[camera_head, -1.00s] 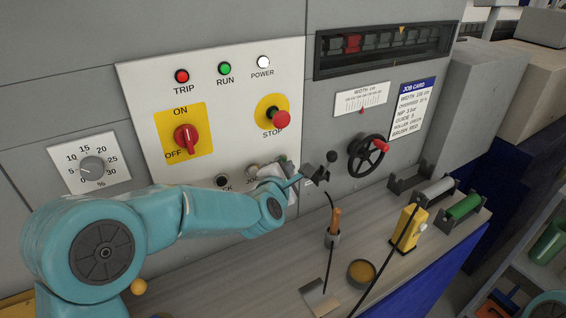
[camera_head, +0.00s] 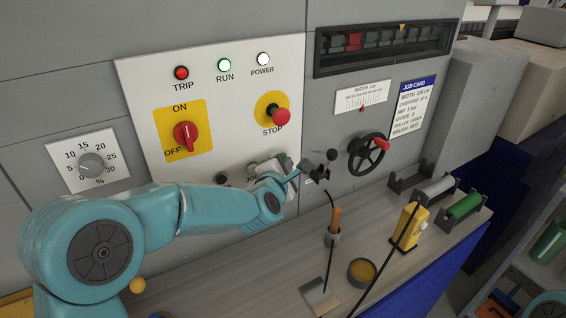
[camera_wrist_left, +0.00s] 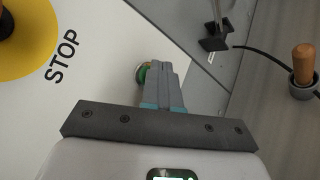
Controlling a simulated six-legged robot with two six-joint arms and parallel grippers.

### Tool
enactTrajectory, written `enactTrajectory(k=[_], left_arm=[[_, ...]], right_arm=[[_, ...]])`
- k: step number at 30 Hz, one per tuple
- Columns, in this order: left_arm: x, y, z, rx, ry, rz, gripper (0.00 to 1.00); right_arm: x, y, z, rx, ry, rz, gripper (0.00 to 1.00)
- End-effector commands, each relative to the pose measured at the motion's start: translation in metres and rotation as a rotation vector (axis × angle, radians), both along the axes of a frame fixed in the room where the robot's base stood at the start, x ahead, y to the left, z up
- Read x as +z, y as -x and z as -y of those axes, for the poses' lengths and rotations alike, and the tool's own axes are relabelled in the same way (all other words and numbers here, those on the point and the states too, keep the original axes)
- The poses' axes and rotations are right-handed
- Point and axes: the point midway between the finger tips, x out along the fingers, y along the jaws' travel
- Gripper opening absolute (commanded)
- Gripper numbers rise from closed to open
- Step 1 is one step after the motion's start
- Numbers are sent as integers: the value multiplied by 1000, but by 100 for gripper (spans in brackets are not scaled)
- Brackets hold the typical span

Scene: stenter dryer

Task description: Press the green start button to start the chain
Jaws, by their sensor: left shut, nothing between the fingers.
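The control panel (camera_head: 225,120) is a pale plate on the grey machine wall. The green start button (camera_wrist_left: 141,74) shows as a green edge in a metal ring in the left wrist view, mostly hidden by my fingers; the head view does not show it clearly. My left gripper (camera_wrist_left: 163,66) is shut and empty, its fingertips over the button, apparently touching it. In the head view my left gripper (camera_head: 284,160) is against the lower right of the panel. The RUN lamp (camera_head: 224,65) glows whitish inside a green rim. My right gripper is not in view.
The red stop button (camera_head: 281,116) on its yellow plate is above my gripper. A red ON/OFF switch (camera_head: 185,136) is left of it. A handwheel (camera_head: 368,154) and a small lever are on the right. A bench (camera_head: 270,275) below holds a yellow box (camera_head: 408,228) and a cup.

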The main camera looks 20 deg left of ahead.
Motion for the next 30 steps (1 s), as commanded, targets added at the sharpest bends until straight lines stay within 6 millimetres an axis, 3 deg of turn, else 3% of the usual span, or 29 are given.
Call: enactTrajectory(k=[25,30], left_arm=[[0,5,4,1,1,1,0],[-1,15,15,-2,1,0,0]], right_arm=[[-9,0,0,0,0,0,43],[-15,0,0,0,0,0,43]])
